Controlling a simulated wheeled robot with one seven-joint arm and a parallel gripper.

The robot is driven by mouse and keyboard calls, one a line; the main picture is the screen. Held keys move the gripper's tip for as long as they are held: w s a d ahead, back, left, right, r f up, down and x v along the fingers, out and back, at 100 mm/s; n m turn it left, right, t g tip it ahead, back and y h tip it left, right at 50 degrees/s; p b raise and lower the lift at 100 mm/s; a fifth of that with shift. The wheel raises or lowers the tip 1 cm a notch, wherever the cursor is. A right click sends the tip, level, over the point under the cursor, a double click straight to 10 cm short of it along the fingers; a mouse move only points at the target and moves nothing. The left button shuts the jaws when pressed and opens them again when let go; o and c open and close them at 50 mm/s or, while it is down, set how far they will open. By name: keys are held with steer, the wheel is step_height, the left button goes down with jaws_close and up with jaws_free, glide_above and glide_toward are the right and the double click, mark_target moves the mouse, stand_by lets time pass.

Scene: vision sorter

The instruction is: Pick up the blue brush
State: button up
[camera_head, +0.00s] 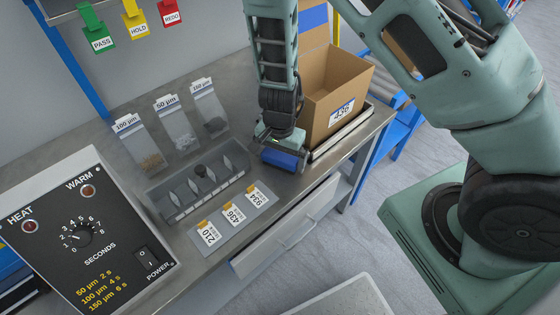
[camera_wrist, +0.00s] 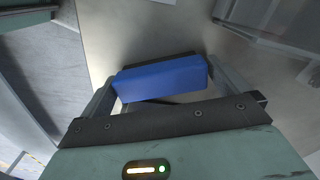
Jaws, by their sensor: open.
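The blue brush (camera_head: 280,158) lies on the grey metal table near its front edge, just left of the cardboard box. In the wrist view the blue brush (camera_wrist: 160,79) shows as a long blue block with a dark strip along its far side. My gripper (camera_head: 287,148) is low over the brush, pointing down. In the wrist view my gripper (camera_wrist: 163,84) is open, with one finger near each end of the brush. I cannot tell whether the fingers touch it. My gripper hides part of the brush in the head view.
An open cardboard box (camera_head: 330,95) labelled 436 stands close right. A grey slotted rack (camera_head: 195,185) and tags 210, 436 and 934 (camera_head: 233,216) lie left. Labelled bags (camera_head: 175,125) are behind. A heat-sealer box (camera_head: 80,235) is at front left. The table's front edge is close.

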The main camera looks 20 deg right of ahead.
mark_target(280, 156)
steer(key=c, duration=0.8)
step_height(280, 156, up, 10)
steer(key=shift+r+p, duration=0.1)
steer(key=shift+p, duration=1.1)
